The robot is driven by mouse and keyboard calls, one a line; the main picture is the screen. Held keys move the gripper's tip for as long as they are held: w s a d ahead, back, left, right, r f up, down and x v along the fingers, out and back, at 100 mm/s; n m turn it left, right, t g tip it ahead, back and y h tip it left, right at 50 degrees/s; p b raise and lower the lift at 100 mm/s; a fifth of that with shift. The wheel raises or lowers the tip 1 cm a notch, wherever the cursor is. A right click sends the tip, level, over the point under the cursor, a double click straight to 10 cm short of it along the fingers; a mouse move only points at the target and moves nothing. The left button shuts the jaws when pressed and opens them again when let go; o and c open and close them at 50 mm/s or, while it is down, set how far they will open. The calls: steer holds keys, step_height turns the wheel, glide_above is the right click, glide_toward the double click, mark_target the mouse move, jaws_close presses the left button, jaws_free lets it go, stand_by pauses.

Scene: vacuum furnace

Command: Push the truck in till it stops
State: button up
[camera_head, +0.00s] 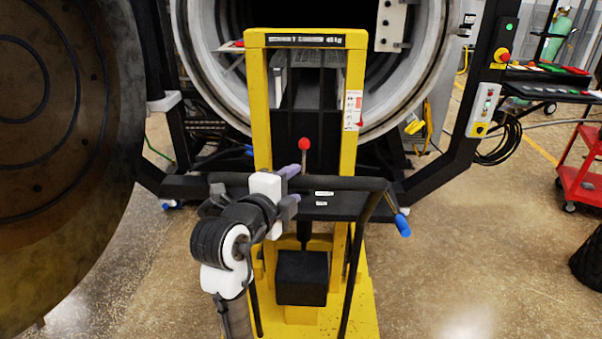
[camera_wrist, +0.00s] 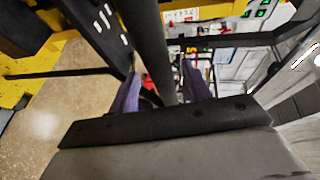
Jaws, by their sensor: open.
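The truck (camera_head: 354,110) is a yellow upright frame on a yellow base, standing in front of the round furnace opening (camera_head: 187,45). Its black push bar (camera_head: 345,184) runs across the near side, with a blue grip at the right end. My gripper (camera_head: 294,185) is open at the bar, left of its middle. In the wrist view the bar (camera_wrist: 148,40) runs down between the two purple fingers of my gripper (camera_wrist: 163,88), one on each side. I cannot tell whether either finger touches it. The truck's far end inside the furnace is partly hidden.
A red-knobbed lever (camera_head: 304,144) stands just beyond the bar. The big round furnace door (camera_head: 60,150) hangs open at the left. A control post (camera_head: 486,100) and a red cart (camera_head: 582,175) stand at the right. The floor (camera_head: 470,260) at the right front is clear.

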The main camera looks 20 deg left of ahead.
steer(key=shift+p+x, duration=0.4)
steer(key=shift+x, duration=1.95)
steer(key=shift+a, duration=0.1)
jaws_close()
